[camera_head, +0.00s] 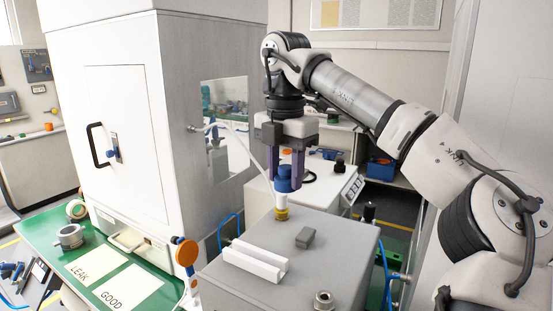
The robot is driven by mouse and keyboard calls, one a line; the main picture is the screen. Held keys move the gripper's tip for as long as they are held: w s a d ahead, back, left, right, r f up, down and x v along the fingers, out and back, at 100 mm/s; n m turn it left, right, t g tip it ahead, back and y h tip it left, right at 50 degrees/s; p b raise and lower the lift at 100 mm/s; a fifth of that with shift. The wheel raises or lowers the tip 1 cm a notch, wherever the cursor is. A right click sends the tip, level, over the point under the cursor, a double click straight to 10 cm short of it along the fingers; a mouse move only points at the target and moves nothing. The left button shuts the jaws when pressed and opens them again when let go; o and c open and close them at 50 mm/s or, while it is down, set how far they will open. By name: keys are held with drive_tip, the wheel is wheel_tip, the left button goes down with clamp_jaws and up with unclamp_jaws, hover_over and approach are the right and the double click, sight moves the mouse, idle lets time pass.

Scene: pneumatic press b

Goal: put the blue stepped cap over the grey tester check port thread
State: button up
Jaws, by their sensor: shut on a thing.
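My gripper (284,180) points straight down, with its dark fingers shut on the blue stepped cap (284,184). The cap is upright, with its narrower part at the top between the fingers. Directly below it in the picture is a short white upright piece (282,200) with a yellow collar (281,213) at the back edge of the grey tester (330,262). This looks like the check port. I cannot tell whether the cap touches it or sits a little above it. Any thread under the cap is hidden.
The tester top also bears a white slotted block (255,262), a small grey block (305,238) and a metal fitting (323,299). The green table (50,232) holds LEAK and GOOD sheets. A white cabinet (150,120) stands behind.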

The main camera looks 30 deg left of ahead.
drive_tip(key=shift+m, duration=0.6)
drive_tip(key=shift+s+d+f+b, duration=0.55)
drive_tip(key=shift+s+d+f, duration=0.5)
drive_tip(key=shift+d+f, duration=1.2)
drive_tip(key=shift+s+d+f+b, duration=0.6)
drive_tip(key=shift+s+d+f, duration=0.4)
drive_tip(key=shift+d+f, duration=1.2)
drive_tip(key=shift+s+d+f+b, duration=0.55)
drive_tip(key=shift+s+d+f, duration=0.8)
drive_tip(key=shift+f, duration=1.5)
drive_tip(key=shift+w+d+f+b, duration=0.15)
drive_tip(key=shift+f+b, duration=0.45)
drive_tip(key=shift+f, duration=0.05)
drive_tip(key=shift+w+d+f+b, duration=0.15)
drive_tip(key=shift+f+b, duration=0.4)
drive_tip(key=shift+f, duration=0.1)
drive_tip(key=o, duration=1)
drive_tip(key=shift+o, duration=0.2)
wheel_tip(320, 180, up, 14)
drive_tip(key=b, duration=0.1)
drive_tip(key=shift+f, duration=0.1)
